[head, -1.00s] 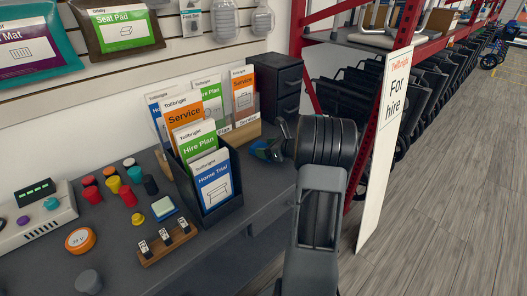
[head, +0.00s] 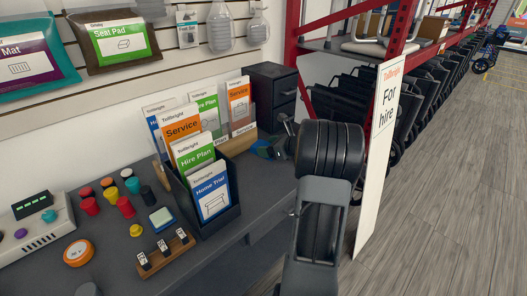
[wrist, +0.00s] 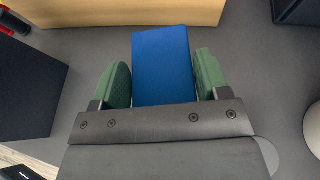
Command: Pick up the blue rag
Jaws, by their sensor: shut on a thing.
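The blue rag (wrist: 162,62) shows in the wrist view as a smooth, flat-sided blue block. It sits between the green finger pads of my gripper (wrist: 162,82), which is shut on it. In the head view my gripper (head: 270,148) is small and partly hidden behind my arm, by the back right of the grey counter. A bit of blue shows at its fingertips. I cannot tell whether the rag touches the counter.
A dark leaflet holder (head: 222,212) stands left of my gripper, with a wooden leaflet stand (head: 240,143) behind it. A black drawer unit (head: 269,100) is at the back. A "For hire" sign (head: 379,130) and red rack are right. Several small coloured pieces lie left.

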